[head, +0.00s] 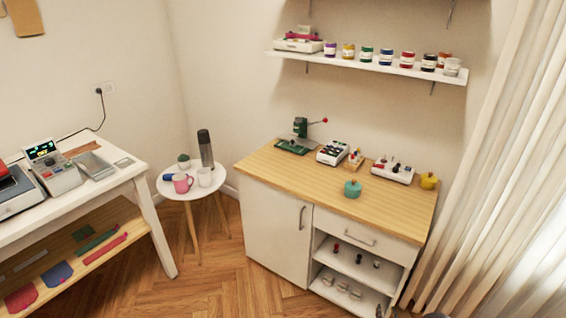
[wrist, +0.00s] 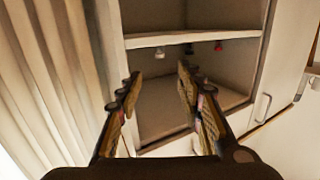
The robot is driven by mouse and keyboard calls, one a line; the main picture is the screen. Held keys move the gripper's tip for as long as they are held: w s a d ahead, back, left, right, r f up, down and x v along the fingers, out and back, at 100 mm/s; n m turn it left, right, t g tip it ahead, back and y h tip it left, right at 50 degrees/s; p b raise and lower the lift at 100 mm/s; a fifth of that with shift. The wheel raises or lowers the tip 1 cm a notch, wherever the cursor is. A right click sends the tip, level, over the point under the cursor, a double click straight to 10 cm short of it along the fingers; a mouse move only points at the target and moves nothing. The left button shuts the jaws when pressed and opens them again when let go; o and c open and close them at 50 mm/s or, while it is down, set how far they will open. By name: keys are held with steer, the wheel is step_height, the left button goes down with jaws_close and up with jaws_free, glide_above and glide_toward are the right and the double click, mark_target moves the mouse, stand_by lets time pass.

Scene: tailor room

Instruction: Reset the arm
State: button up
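My gripper (wrist: 157,82) shows in the wrist view with its two fingers spread apart and nothing between them. The fingers point toward the open shelves of the white cabinet (wrist: 198,38), which look upside down in this view. In the head view the same cabinet (head: 276,228) stands at the middle right under a wooden top. My gripper cannot be made out clearly in the head view; only small dark shapes show at its bottom edge. I cannot tell how far the fingers are from the cabinet.
A curtain (head: 490,150) hangs right of the cabinet. A small round table (head: 207,188) with cups and a dark bottle stands left of it. A white table (head: 112,180) with a cash register is at far left. A wall shelf (head: 400,70) holds jars. Wooden floor (head: 215,275) is clear in front.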

steer(key=s+a+f+m+g, duration=0.1)
steer(key=s+f+g, duration=0.8)
steer(key=f, duration=0.6)
steer(key=s+a+r+g+y, duration=0.1)
steer(key=s+a+r+g, duration=0.15)
steer(key=r, duration=1.15)
steer(key=s+a+r+g+p, duration=0.1)
steer(key=s+a+r+g, duration=0.2)
steer(key=r, duration=1.1)
steer(key=s+a+r+g+y, duration=0.1)
steer(key=s+r+g, duration=0.3)
steer(key=r, duration=1)
steer(key=s+a+r+n+t, duration=0.1)
steer(key=s+a+r, duration=0.5)
steer(key=r, duration=0.7)
steer(key=s+a+r+t+p, duration=0.1)
steer(key=s+a+r+t, duration=0.2)
steer(key=r, duration=1.1)
steer(key=s+a+r+n+t+p, duration=0.1)
steer(key=s+a+r+t, duration=0.2)
steer(key=s+a+r, duration=0.5)
step_height(320, 180, up, 6)
steer(key=shift+s+a+r+n, duration=0.25)
steer(key=shift+s+a+n, duration=0.05)
steer(key=shift+a, duration=0.45)
